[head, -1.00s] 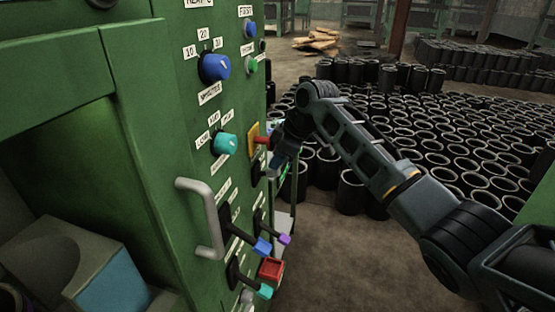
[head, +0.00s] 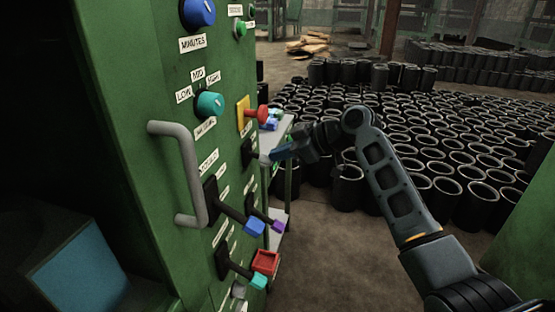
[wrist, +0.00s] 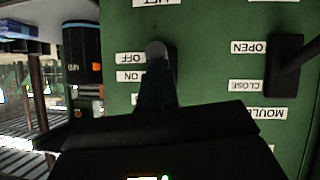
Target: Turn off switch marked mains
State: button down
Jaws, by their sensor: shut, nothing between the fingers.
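The green panel (head: 150,110) carries several labelled controls. In the wrist view a lever switch with a grey rounded tip (wrist: 157,50) sits on a black base between my gripper and the panel, beside labels reading OFF and ON. Its name label is cut off at the top edge, and I cannot read a mains marking. In the head view its black base (head: 249,153) lies below the red mushroom button. My gripper (head: 284,152) is shut and empty, close to the lever's tip; its dark blue fingers (wrist: 155,90) overlap the lever in the wrist view. Touching cannot be told.
Beside it is another black lever (wrist: 284,66) labelled OPEN and CLOSE. A red mushroom button (head: 262,114) on a yellow plate, a grey handle (head: 185,170) and blue-tipped (head: 254,227) and teal-tipped (head: 258,282) levers jut out. Many black sleeves (head: 430,165) stand on the floor at right.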

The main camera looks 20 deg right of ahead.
jog(key=shift+r, duration=0.35)
jog(key=shift+r+p, duration=0.4)
jog(key=shift+r, duration=0.35)
